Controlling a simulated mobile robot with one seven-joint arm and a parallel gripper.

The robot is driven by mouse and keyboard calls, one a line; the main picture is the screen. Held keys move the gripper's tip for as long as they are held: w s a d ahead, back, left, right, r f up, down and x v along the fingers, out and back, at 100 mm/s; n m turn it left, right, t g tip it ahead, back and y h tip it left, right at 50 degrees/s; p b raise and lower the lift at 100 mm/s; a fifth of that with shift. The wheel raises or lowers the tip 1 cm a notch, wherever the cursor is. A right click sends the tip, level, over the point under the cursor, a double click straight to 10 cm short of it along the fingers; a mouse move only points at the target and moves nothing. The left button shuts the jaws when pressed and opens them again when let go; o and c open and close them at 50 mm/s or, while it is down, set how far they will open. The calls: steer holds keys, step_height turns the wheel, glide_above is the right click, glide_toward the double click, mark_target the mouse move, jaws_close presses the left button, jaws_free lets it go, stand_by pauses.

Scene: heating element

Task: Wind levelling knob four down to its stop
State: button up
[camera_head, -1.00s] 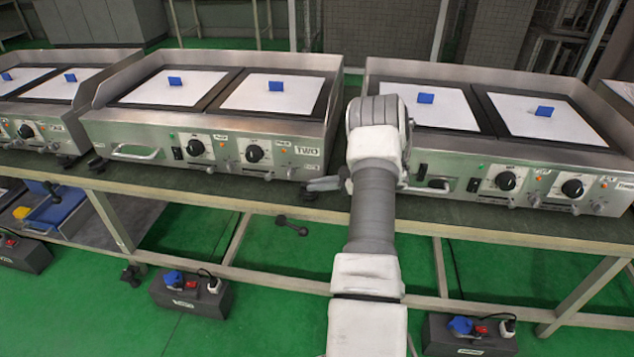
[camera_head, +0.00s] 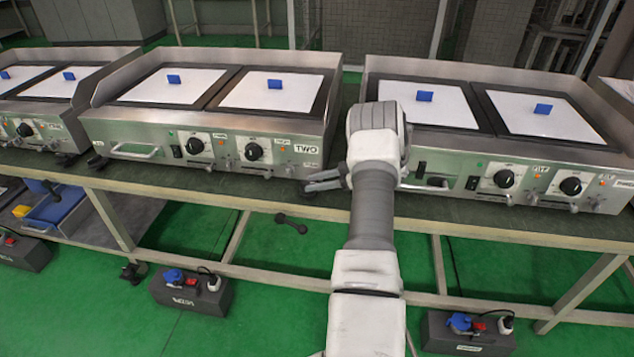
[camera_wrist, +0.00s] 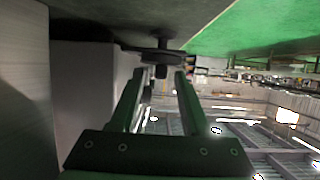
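My gripper (camera_head: 312,182) reaches left, low in front of the right end of the griddle marked TWO (camera_head: 285,160), just above the bench edge. Its two fingers stand apart. In the wrist view, my gripper (camera_wrist: 161,78) is open, and a dark knob with a wide disc and short stem (camera_wrist: 162,56) shows at and just beyond the fingertips, roughly centred between them. I cannot tell whether the fingers touch it. No number is readable on this knob. In the head view it is largely hidden at the fingertips.
A second griddle (camera_head: 460,170) stands right behind my forearm, and another (camera_head: 35,130) at the far left. The bench top (camera_head: 240,190) has a narrow free strip in front. Dark power boxes (camera_head: 190,292) lie on the green floor.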

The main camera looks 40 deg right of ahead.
step_height(320, 180, up, 5)
steer(key=shift+r+p, duration=0.1)
steer(key=shift+p, duration=1.05)
steer(key=s+a+r+p+v, duration=0.1)
steer(key=a+p+v, duration=0.1)
steer(key=v, duration=1)
steer(key=shift+s+r+p, duration=0.2)
steer(key=shift+s+p, duration=0.15)
steer(key=shift+s, duration=0.15)
